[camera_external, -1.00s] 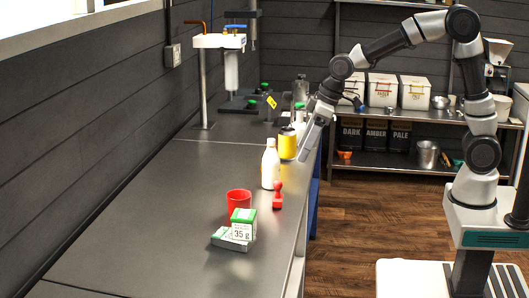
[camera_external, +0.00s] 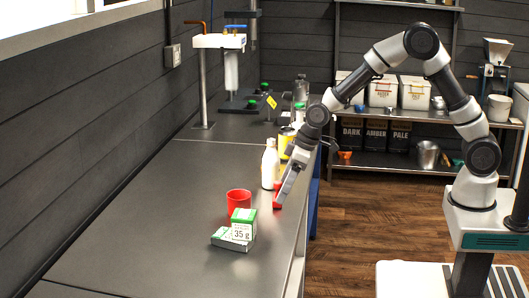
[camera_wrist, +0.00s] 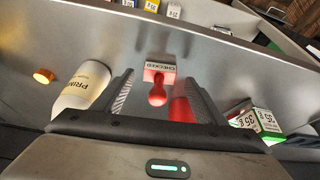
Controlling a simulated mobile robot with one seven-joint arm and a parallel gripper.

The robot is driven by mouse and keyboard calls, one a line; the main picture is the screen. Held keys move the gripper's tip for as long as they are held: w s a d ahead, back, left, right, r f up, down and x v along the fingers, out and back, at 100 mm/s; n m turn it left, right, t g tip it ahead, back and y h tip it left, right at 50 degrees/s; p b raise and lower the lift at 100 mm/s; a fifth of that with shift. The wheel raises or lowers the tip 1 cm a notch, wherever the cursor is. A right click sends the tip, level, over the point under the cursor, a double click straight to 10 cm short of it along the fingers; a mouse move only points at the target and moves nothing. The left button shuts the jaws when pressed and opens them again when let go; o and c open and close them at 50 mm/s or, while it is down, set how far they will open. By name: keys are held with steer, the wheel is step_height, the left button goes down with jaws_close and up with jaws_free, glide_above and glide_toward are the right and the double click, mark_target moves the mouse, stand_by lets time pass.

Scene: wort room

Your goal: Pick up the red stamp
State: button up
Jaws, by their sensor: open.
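The red stamp (camera_wrist: 157,88) stands on the counter, with a round knob handle and a block base bearing a "CHECKED" label. In the wrist view it shows between and beyond my two fingers, with gaps to both sides. My gripper (camera_wrist: 158,98) is open and empty, pointing down at the stamp. In the external view, my gripper (camera_external: 282,192) is at the stamp (camera_external: 276,195) and covers much of it. I cannot tell the exact remaining distance.
A white bottle (camera_external: 269,165) stands close behind the stamp; it is left of my fingers in the wrist view (camera_wrist: 82,88). A red cup (camera_external: 239,200) and green-white boxes (camera_external: 236,236) stand nearby. A yellow container (camera_external: 285,138) is farther back. The left counter is clear.

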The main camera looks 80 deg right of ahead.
steer(key=shift+x, duration=1.3)
steer(key=c, duration=1.1)
